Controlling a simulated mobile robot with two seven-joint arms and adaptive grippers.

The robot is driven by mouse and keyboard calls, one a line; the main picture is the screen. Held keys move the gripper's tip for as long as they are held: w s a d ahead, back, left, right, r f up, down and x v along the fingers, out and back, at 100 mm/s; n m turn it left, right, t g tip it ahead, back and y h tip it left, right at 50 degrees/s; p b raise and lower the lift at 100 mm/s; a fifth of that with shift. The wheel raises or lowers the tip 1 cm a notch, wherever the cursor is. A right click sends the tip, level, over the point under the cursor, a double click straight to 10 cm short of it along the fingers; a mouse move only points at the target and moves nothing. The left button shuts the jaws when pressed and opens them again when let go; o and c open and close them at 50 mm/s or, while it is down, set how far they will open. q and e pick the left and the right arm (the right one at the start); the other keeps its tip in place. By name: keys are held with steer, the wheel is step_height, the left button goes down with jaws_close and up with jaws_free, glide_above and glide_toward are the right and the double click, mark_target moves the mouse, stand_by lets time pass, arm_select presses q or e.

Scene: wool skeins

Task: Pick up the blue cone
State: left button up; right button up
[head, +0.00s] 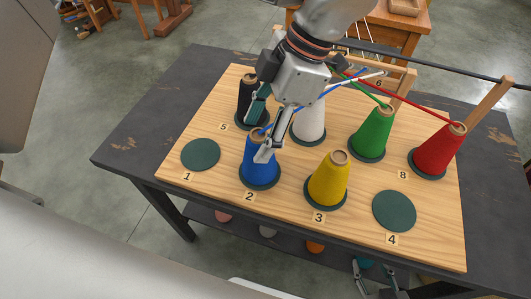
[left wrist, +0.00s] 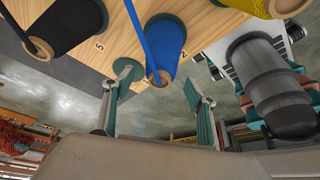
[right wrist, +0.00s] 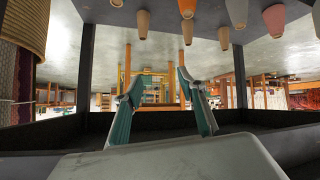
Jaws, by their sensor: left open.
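The blue cone (head: 260,174) stands upright on its disc at label 2 on the wooden board. In the left wrist view the blue cone (left wrist: 166,42) lies ahead between the finger lines, its narrow top towards me and a blue strand running up from it. My left gripper (head: 256,137) is open around the cone's top, one finger on each side; it hides part of the top. Contact cannot be told. My right gripper (head: 372,267) is low near the table's front edge, open and empty in the right wrist view (right wrist: 161,83).
A black cone (head: 245,103), white cone (head: 309,122) and green cone (head: 371,132) stand behind; a yellow cone (head: 329,182) and red cone (head: 438,152) stand to the right. Discs 1 (head: 200,154) and 4 (head: 394,210) are bare. Strands run to a wooden rail (head: 372,61) behind.

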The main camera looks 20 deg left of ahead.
mark_target(250, 153)
arm_select(q)
steer(key=x, duration=0.6)
steer(key=shift+w+f+b, duration=0.1)
steer(key=shift+f+b, duration=0.25)
steer(key=shift+b, duration=0.05)
steer(key=shift+d, duration=0.1)
steer(key=c, duration=1.3)
